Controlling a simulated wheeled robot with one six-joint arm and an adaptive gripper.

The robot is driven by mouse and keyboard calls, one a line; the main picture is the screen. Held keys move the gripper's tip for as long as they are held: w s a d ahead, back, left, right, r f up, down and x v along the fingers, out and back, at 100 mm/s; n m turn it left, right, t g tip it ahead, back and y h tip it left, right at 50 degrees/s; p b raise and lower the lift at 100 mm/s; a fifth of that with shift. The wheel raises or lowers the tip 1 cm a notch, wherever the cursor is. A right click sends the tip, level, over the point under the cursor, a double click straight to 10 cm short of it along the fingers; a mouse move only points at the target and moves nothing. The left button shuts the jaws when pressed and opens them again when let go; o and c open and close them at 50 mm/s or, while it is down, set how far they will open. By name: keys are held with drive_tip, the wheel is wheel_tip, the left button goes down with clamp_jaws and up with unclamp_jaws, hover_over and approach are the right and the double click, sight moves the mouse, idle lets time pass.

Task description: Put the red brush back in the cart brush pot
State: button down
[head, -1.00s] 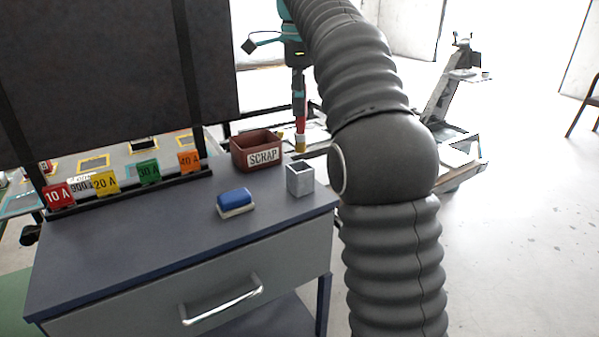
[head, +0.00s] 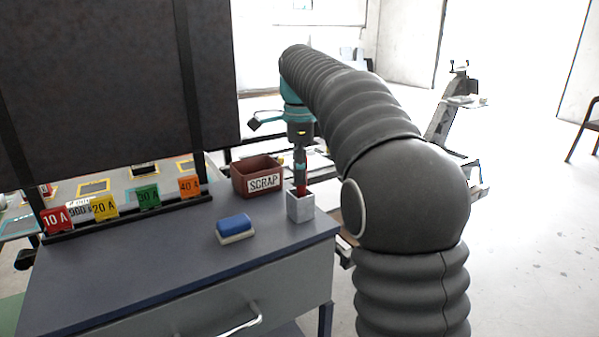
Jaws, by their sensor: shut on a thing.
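The cart brush pot (head: 300,208) is a small grey square pot near the right edge of the cart top. The red brush (head: 302,189) stands upright with its lower part inside the pot, hidden by the pot's walls. My gripper (head: 300,168) points straight down above the pot and is shut on the upper part of the red brush. Whether the brush touches the pot's bottom cannot be seen.
The brown SCRAP bin (head: 243,181) stands just behind and left of the pot. A blue eraser (head: 234,228) lies to the left. Coloured amp tags, such as the orange 40 A tag (head: 188,187), line the cart's back edge (head: 130,219).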

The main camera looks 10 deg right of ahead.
drive_tip(key=c, duration=0.9)
unclamp_jaws()
drive_tip(key=shift+f, duration=0.1)
drive_tip(key=shift+c, duration=0.2)
wheel_tip(320, 180, up, 11)
drive_tip(key=shift+r+p, duration=0.1)
drive_tip(key=shift+p, duration=0.4)
drive_tip(key=shift+s+r, duration=0.1)
drive_tip(key=shift+r, duration=0.45)
